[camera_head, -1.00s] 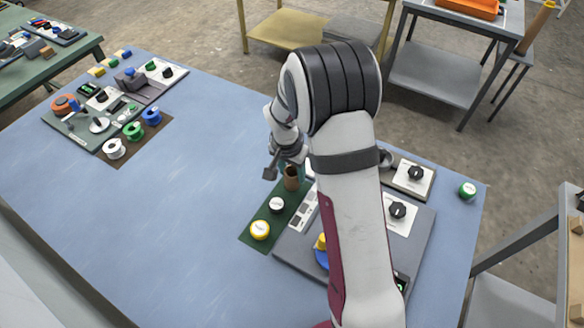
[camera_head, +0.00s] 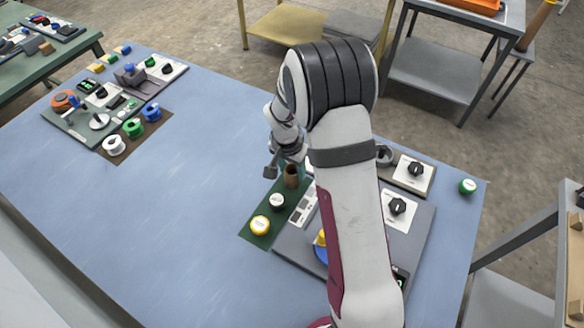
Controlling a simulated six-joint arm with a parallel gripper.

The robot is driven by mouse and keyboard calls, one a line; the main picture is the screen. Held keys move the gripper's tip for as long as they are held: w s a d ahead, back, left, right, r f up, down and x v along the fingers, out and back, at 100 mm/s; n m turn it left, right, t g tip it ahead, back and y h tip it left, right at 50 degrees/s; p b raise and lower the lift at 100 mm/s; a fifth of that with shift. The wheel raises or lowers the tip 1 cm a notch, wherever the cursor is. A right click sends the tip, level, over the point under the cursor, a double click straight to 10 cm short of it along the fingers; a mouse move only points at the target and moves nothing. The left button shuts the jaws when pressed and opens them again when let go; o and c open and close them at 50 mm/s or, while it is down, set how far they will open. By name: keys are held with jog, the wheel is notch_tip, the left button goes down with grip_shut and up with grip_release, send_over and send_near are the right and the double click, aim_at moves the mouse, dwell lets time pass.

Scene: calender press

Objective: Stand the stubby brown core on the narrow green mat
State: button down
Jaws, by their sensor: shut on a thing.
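The stubby brown core (camera_head: 291,179) is upright at the far end of the narrow green mat (camera_head: 247,236). My gripper (camera_head: 288,164) is shut on the core's upper part, seen from behind and partly hidden by my own wrist. I cannot tell whether the core's foot touches the mat.
A grey machine panel with black knobs (camera_head: 397,206) lies right of the mat, partly behind my arm. A brown mat (camera_head: 122,161) with several spools lies far left. The blue table's (camera_head: 150,220) middle is clear.

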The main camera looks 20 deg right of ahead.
jog(key=shift+f, duration=0.25)
jog(key=shift+f, duration=0.1)
dwell(0.3)
jog(key=shift+c, duration=1.1)
grip_release()
jog(key=shift+o, duration=0.3)
jog(key=shift+o, duration=0.8)
notch_tip(320, 180, up, 7)
